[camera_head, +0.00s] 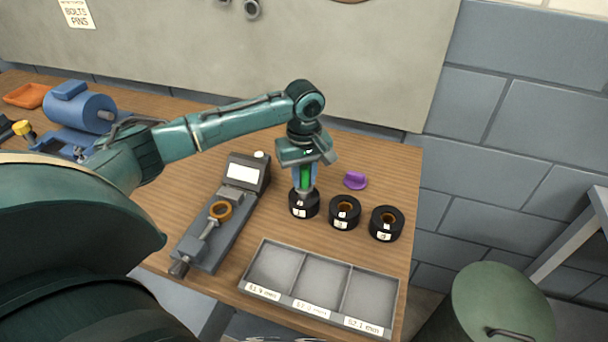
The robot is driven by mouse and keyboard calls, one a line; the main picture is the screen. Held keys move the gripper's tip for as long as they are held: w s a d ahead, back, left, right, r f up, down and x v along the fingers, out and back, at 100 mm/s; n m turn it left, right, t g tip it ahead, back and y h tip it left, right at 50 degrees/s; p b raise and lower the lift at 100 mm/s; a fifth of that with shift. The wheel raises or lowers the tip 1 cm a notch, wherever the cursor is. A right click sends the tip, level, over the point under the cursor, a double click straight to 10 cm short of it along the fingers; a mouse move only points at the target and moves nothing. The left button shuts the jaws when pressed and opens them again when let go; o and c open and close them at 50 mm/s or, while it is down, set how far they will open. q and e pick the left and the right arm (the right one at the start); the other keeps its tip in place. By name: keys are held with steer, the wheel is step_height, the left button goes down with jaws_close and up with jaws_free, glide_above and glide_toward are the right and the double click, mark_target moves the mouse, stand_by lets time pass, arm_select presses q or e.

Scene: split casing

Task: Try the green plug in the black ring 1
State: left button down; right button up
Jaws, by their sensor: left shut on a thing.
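The green plug (306,176) is upright between the fingers of my left gripper (305,183), which is shut on it and points down. Its lower end is at the top of the leftmost black ring (303,207), which bears a white label that looks like a 1. The fingers hide the ring's hole, so I cannot tell how far the plug sits in it. Two more black rings, the middle one (345,213) and the right one (386,224), stand to the right with brownish bores and white labels. My right gripper is not in view.
A grey tray with three compartments (300,302) and number labels lies at the front edge. A grey measuring device (213,247) holding a brass-coloured ring (220,211) stands left of the rings. A purple object (355,180) lies behind them. A blue machine (83,110) stands far left.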

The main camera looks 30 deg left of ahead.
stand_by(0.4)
arm_select(q)
steer(key=shift+r, duration=0.9)
steer(key=shift+r, duration=0.3)
steer(key=shift+r, duration=1.9)
